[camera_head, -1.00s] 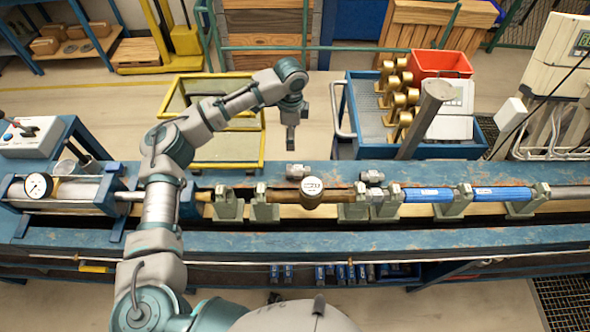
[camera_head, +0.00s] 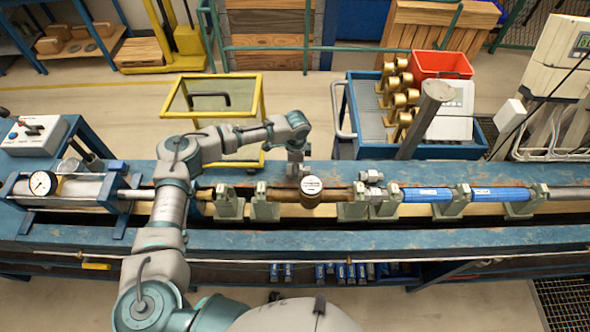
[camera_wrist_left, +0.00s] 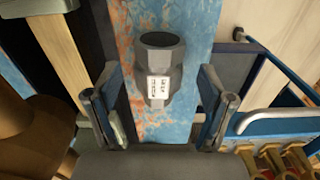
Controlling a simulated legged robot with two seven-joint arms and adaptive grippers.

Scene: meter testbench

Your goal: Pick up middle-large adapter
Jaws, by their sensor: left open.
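A grey metal adapter with a white label (camera_wrist_left: 158,72) stands on the worn blue bench rail in the left wrist view. In the head view it is mostly hidden by my left gripper (camera_head: 296,168). In the left wrist view the two fingers of my left gripper (camera_wrist_left: 162,102) are spread apart, one on each side of the adapter's line, and nothing is between them at their tips. A second grey adapter (camera_head: 371,177) lies on the rail further right. I cannot tell from the pictures which size each is. My right gripper is not in view.
A brass meter (camera_head: 312,191) sits in the pipe line just in front of my left gripper. Blue pipe sections (camera_head: 427,195) and clamps run to the right. A yellow-framed cart (camera_head: 262,100) and a blue cart (camera_head: 348,95) stand behind the bench.

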